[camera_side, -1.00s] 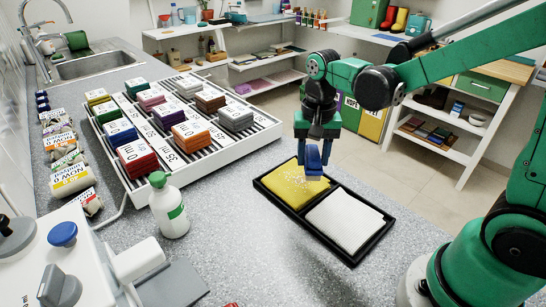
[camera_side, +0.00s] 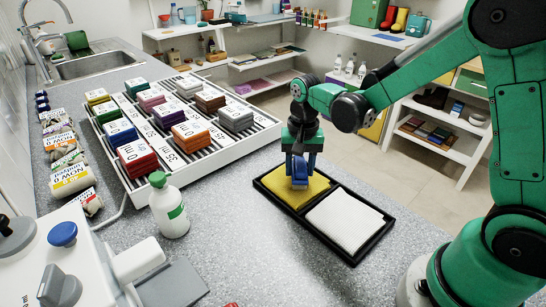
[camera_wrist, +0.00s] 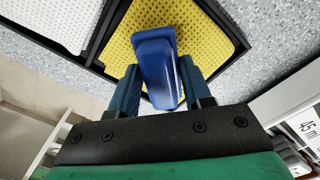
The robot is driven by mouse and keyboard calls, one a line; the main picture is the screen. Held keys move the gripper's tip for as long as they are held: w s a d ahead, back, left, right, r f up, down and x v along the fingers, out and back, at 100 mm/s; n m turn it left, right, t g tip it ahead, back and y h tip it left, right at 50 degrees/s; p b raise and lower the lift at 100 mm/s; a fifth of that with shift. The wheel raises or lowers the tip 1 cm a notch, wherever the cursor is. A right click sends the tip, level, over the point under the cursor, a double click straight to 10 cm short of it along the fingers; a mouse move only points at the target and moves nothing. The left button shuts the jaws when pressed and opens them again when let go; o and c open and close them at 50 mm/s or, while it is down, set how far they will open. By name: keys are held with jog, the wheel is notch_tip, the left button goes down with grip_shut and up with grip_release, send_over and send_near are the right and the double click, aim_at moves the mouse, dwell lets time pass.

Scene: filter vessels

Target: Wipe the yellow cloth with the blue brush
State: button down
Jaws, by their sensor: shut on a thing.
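The yellow cloth (camera_side: 283,194) lies flat in the left compartment of a black two-part tray (camera_side: 349,259). My gripper (camera_side: 299,168) is over this cloth and shut on the blue brush (camera_side: 299,182). In the wrist view the brush (camera_wrist: 157,68) sits between my two fingers (camera_wrist: 165,92), with the yellow cloth (camera_wrist: 200,22) behind it. The brush's underside is hidden, and I cannot tell whether it touches the cloth. No white specks show on the visible part of the cloth.
A white cloth (camera_side: 343,224) fills the tray's other compartment. A white bottle with a green label (camera_side: 168,208) stands to the left. A white rack (camera_side: 205,165) with stacked coloured cloths stands behind it. The grey counter in front of the tray is clear.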

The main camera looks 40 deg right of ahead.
jog(key=shift+s, duration=1.6)
notch_tip(320, 180, up, 8)
jog(key=shift+r, duration=0.1)
